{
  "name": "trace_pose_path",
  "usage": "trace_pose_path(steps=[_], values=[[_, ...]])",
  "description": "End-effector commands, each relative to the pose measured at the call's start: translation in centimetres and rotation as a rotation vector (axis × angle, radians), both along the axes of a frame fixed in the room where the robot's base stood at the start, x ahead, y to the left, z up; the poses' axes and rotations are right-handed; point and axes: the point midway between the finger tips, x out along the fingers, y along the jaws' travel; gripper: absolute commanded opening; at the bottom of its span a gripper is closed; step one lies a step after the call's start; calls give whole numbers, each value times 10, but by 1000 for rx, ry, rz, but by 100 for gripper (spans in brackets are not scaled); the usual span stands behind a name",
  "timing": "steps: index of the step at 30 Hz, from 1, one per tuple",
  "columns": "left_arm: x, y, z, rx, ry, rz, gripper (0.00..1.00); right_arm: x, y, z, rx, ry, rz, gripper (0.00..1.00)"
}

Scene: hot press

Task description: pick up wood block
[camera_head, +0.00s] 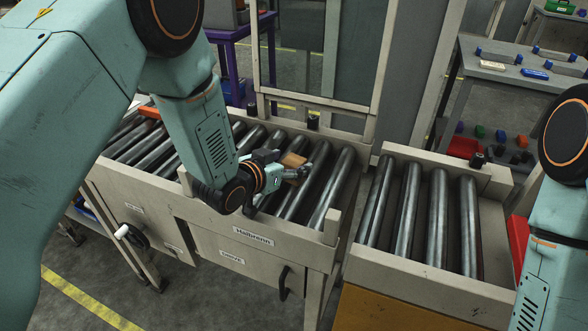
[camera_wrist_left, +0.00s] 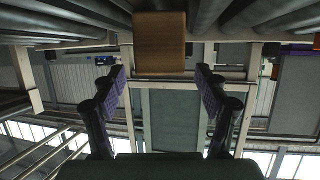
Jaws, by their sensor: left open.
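The wood block (camera_head: 293,159) is a small brown block on the metal rollers of the left conveyor. My left gripper (camera_head: 299,172) is right beside it, on its near side, and partly covers it. In the left wrist view the block (camera_wrist_left: 160,42) shows at the top middle. The fingers of my left gripper (camera_wrist_left: 160,75) stand apart, with a gap to either side of the block's outline. The block appears just at or beyond the fingertips; I cannot tell whether they touch it. My right gripper is not in view.
The left conveyor (camera_head: 285,240) has a raised frame edge under my left arm. An orange-red object (camera_head: 149,111) lies at its far left. A second roller conveyor (camera_head: 425,262) stands to the right, across a gap. A grey table (camera_head: 515,72) with small parts is at the back right.

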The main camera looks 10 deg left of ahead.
Motion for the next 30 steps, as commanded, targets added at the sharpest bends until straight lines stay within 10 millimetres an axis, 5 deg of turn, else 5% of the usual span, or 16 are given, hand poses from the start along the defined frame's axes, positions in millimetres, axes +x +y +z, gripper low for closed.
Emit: trace_pose_path(steps=[21, 30], values=[[0, 0, -1, 1, 2, 0, 14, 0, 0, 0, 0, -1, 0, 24], [0, 0, 5, 1, 1, 0, 14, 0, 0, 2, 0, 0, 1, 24]])
